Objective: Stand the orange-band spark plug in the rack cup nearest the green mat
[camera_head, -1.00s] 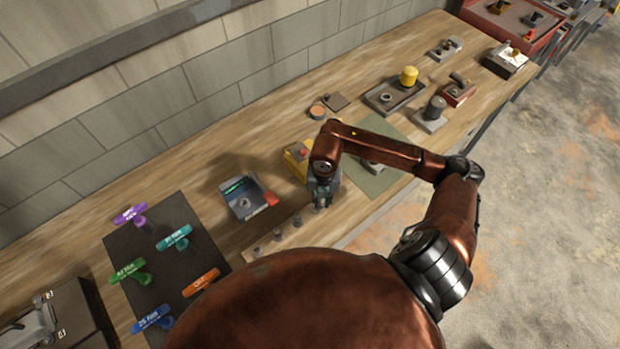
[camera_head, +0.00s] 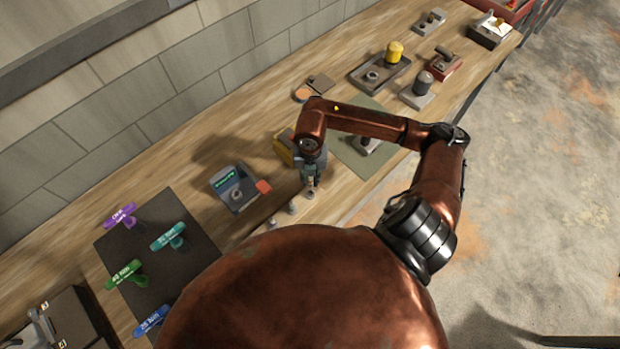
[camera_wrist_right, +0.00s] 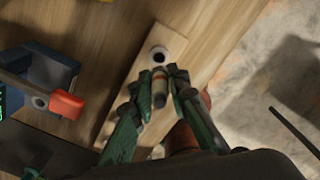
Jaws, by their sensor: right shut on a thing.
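My right gripper (camera_head: 311,180) is shut on the orange-band spark plug (camera_wrist_right: 159,86), gripped between its fingertips in the right wrist view (camera_wrist_right: 160,78). The plug is a short grey cylinder with an orange band. The wooden rack (camera_wrist_right: 172,38) is a pale strip beneath it; a dark-holed cup (camera_wrist_right: 158,54) near its end shows just beyond the plug. The plug looks apart from that cup, though its height is hard to judge. In the head view another rack cup (camera_head: 291,208) shows left of the gripper. The green mat (camera_head: 376,166) lies to the right. My left gripper is out of view.
A blue-grey device with a red part (camera_head: 240,189) stands left of the rack. A yellow object (camera_head: 285,149) is partly behind my right gripper. A dark mat (camera_head: 196,218) carries several coloured T-handles. The bench's front edge is close to the rack.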

